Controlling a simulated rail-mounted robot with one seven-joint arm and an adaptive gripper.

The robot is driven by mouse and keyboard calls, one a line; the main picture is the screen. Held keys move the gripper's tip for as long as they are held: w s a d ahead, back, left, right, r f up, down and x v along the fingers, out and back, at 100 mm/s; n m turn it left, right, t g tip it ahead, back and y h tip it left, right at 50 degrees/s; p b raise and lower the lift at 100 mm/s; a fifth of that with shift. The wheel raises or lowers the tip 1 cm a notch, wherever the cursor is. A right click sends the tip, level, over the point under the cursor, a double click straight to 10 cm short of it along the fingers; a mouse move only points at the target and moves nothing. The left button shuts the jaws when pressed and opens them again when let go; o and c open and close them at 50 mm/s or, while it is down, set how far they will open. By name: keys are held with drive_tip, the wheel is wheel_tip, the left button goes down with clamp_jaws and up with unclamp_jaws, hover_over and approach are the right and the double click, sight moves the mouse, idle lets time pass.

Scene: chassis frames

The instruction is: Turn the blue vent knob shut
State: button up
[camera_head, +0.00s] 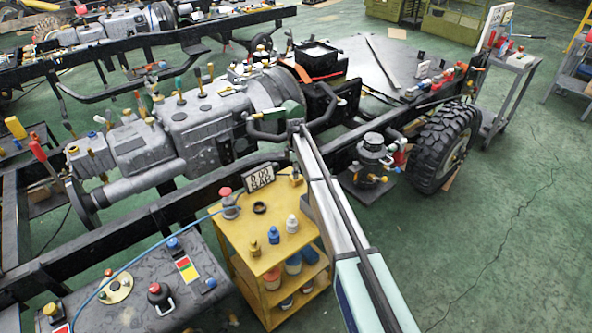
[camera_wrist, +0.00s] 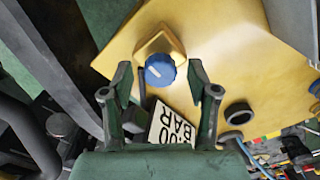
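The blue vent knob (camera_wrist: 160,70) is round, with a white line across its face. It sits on a yellow block (camera_wrist: 163,43) on the yellow cart top (camera_wrist: 225,45) in the wrist view. My gripper (camera_wrist: 160,77) is open, with one finger to each side of the knob in that view and visible space between each fingertip and the knob. I cannot tell the height between them. In the head view the yellow block (camera_head: 296,179) shows beside my arm, and I cannot make out the knob there. The readout (camera_head: 259,178) beside it says 0.00 BAR.
The yellow cart (camera_head: 243,255) also bears a black ring (camera_head: 260,207), a blue-capped item (camera_head: 273,235), a white one (camera_head: 292,224) and a brass-coloured one (camera_head: 254,248). A dark chassis rail (camera_head: 150,222) runs close behind the cart. Green floor on the right is open.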

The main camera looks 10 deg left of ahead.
clamp_jaws()
drive_tip(key=shift+f+m+b, duration=0.1)
drive_tip(key=shift+m+b, duration=0.3)
drive_tip(key=m+b, duration=0.2)
drive_tip(key=m, duration=0.1)
drive_tip(key=shift+f, duration=0.1)
drive_tip(key=m+b, duration=0.3)
drive_tip(key=m, duration=0.2)
drive_tip(key=m+b, duration=0.2)
drive_tip(key=m, duration=0.2)
drive_tip(key=shift+m, duration=0.4)
drive_tip(key=m+b, duration=0.1)
drive_tip(key=m, duration=0.3)
drive_tip(key=shift+r+m, duration=0.2)
drive_tip(key=shift+m, duration=0.1)
